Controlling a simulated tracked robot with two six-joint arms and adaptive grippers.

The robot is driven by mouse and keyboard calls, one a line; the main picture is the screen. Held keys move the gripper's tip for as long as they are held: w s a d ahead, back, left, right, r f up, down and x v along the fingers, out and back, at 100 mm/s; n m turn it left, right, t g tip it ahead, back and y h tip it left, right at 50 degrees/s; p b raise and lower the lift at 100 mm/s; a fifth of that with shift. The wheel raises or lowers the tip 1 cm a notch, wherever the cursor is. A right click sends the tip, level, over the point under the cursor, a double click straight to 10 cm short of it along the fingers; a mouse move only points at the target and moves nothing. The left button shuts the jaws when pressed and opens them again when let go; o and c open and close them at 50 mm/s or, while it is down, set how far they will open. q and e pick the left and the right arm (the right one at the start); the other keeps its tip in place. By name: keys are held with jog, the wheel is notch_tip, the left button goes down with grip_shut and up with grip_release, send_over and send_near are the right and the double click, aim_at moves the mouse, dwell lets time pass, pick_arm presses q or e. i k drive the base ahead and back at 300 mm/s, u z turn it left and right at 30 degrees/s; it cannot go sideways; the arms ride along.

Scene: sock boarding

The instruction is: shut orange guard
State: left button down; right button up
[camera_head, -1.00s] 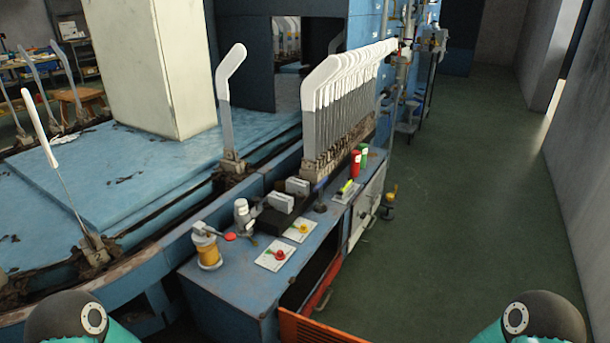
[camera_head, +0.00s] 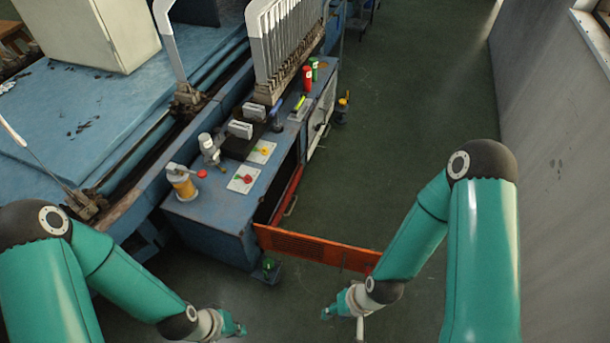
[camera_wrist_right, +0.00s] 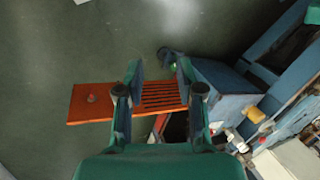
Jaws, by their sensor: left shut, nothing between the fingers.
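The orange guard (camera_head: 315,249) is a slatted panel that stands swung out from the front of the blue cabinet (camera_head: 225,222), leaving a dark opening beside it. Its right end is partly behind my right arm. In the right wrist view the guard (camera_wrist_right: 95,103) lies across the middle, its slats between and behind my fingers. My right gripper (camera_wrist_right: 160,72) is open and empty; in the head view it (camera_head: 328,313) is low, in front of the guard's right part. My left gripper (camera_head: 240,328) is shut and empty, low at the left, apart from the guard.
The cabinet top holds a yellow-orange jar (camera_head: 181,183), a red button (camera_head: 247,179) and a red cylinder (camera_head: 307,78). A row of white sock forms (camera_head: 285,45) stands behind. Green floor (camera_head: 410,110) is free to the right, up to a grey wall (camera_head: 560,140).

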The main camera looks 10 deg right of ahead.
aim_at(319, 257)
jog(key=z, duration=0.15)
jog(key=k, duration=0.9)
jog(key=z, duration=0.35)
jog(key=i, duration=0.5)
jog(key=u, duration=0.05)
